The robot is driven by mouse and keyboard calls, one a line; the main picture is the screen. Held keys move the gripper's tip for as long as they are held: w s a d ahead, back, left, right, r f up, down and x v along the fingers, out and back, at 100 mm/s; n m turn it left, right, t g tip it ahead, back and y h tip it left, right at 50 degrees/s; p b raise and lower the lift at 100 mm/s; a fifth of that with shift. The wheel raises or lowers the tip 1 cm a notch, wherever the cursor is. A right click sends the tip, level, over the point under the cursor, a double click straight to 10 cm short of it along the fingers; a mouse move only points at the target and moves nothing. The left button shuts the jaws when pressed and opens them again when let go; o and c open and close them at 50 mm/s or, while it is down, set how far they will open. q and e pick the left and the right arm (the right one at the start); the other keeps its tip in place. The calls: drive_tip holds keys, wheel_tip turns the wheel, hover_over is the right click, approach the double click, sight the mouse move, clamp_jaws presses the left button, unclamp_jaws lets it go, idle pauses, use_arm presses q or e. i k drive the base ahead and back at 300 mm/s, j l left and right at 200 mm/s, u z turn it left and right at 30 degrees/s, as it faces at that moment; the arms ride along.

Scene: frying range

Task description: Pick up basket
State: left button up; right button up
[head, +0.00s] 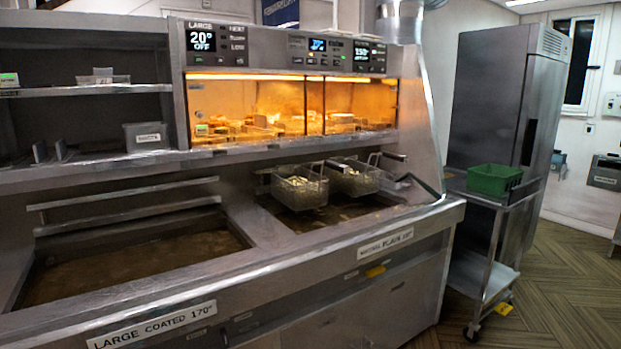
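Two wire fry baskets hang side by side over the right fryer vat in the head view. The left wire basket (299,187) and the right wire basket (353,178) both hold pale food. Handles stick out behind and to the right of them. A green basket (494,180) sits on top of a steel trolley (521,196) to the right of the range. Its inside is mostly hidden from this angle. Neither of my grippers is in view.
The left vat (130,262) holds dark oil, with rails behind it. A lit warming cabinet (290,108) with food stands above the vats. A tall steel fridge (500,90) is behind the trolley. The floor (560,285) at the right is mostly clear.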

sight(362, 180)
drive_tip(key=i+l+u, duration=0.35)
drive_tip(key=l+u, duration=0.35)
drive_tip(key=i+l+u, duration=0.1)
drive_tip(key=l, duration=0.25)
drive_tip(key=i+l, duration=0.1)
drive_tip(key=l, duration=0.25)
drive_tip(key=i+l+u, duration=0.15)
drive_tip(key=l, duration=0.2)
drive_tip(key=i+l, duration=0.1)
drive_tip(key=l, duration=0.4)
drive_tip(key=i+l, duration=0.1)
drive_tip(key=l, duration=0.35)
drive_tip(key=i+l+u, duration=0.1)
drive_tip(key=l, duration=0.4)
drive_tip(key=i+l, duration=0.1)
drive_tip(key=l, duration=0.4)
